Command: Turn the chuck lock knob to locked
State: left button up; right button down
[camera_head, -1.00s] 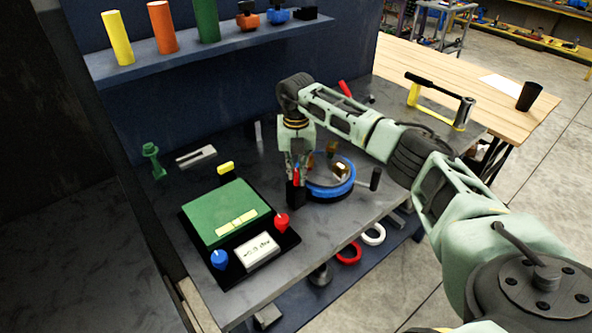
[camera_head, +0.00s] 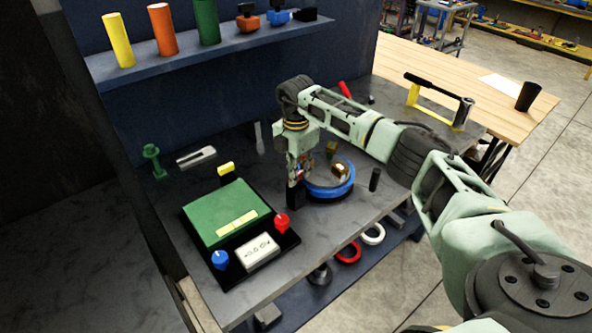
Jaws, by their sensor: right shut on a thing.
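The tilting positioner's round chuck with a blue ring (camera_head: 337,192) stands on the grey bench, with brass-coloured jaws (camera_head: 340,171) inside it. Just left of the ring is a black block (camera_head: 294,196). My right gripper (camera_head: 299,174) points down above this block and is shut on a small red part (camera_head: 299,175), which looks like the chuck lock knob. The fingers hide most of the knob, so I cannot read its setting. My left gripper is out of view.
A green control box (camera_head: 215,207) with red (camera_head: 281,222) and blue (camera_head: 220,259) knobs stands left of the gripper. A black handle (camera_head: 375,179) stands right of the ring. A green part (camera_head: 154,160) stands at the bench's back left. A shelf (camera_head: 180,57) with coloured cylinders hangs behind.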

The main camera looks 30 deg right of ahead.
jog(key=shift+w+r+m, duration=0.1)
jog(key=shift+m, duration=0.6)
jog(key=c, duration=1.8)
grip_release()
jog(key=shift+o, duration=0.2)
notch_tip(320, 180, up, 12)
